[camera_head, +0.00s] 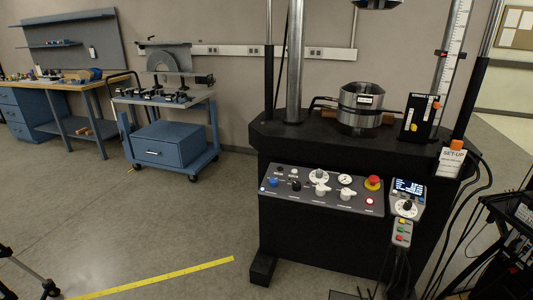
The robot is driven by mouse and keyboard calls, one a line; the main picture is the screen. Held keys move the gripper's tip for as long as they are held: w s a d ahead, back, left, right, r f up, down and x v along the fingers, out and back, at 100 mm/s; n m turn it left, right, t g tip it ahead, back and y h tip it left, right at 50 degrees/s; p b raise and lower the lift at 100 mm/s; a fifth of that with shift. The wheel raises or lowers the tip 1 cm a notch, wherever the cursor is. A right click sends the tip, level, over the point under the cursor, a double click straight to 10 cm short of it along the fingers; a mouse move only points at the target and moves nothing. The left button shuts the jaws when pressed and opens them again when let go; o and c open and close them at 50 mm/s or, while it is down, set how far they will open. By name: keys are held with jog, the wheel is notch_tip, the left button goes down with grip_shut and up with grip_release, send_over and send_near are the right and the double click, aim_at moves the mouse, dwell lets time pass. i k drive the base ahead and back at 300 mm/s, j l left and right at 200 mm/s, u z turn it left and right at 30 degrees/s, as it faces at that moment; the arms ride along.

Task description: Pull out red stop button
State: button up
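The red stop button (373,181) is a round red mushroom head on a yellow base. It sits at the upper right of the sloped control panel (330,208) on the front of the black testing machine. Whether the button is pushed in or out is too small to tell. My gripper is not in view, and nothing touches the button.
Knobs, dials and a lit red button (369,201) share the panel. A handheld controller (406,200) hangs just right of it. Cables and a black cart (505,235) stand at the right. Open floor with yellow tape (165,278) lies at the front left.

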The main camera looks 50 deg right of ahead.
aim_at(374, 179)
jog(key=z, duration=1.2)
